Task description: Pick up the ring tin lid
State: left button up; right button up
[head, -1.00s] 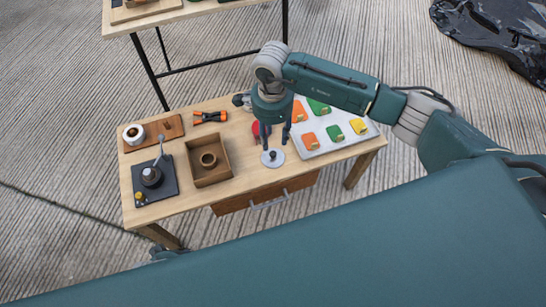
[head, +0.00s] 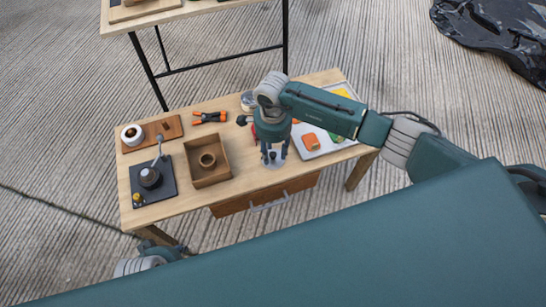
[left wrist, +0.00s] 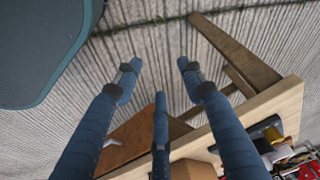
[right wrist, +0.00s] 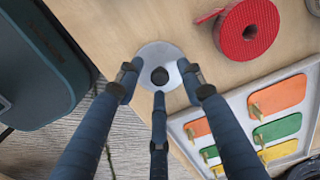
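The ring tin lid, a round silvery disc (right wrist: 150,52) with a dark knob in its middle, lies flat on the wooden table near its front edge. It also shows in the head view (head: 275,164), partly hidden by my right gripper (head: 273,157). In the right wrist view my right gripper (right wrist: 158,72) is open and empty, pointing down, with its three fingers spread around the knob above the lid. I cannot tell whether the fingertips touch it. My left gripper (left wrist: 160,74) is open and empty, low in front of the table and drawer.
A red tape roll (right wrist: 248,29) and a tray (right wrist: 180,124) with coloured pieces lie close to the lid. A round tin (head: 248,100) stands behind the right arm.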

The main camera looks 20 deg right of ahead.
jog(key=c, duration=0.7)
jog(key=shift+c, duration=0.2)
jog(key=shift+r, duration=0.15)
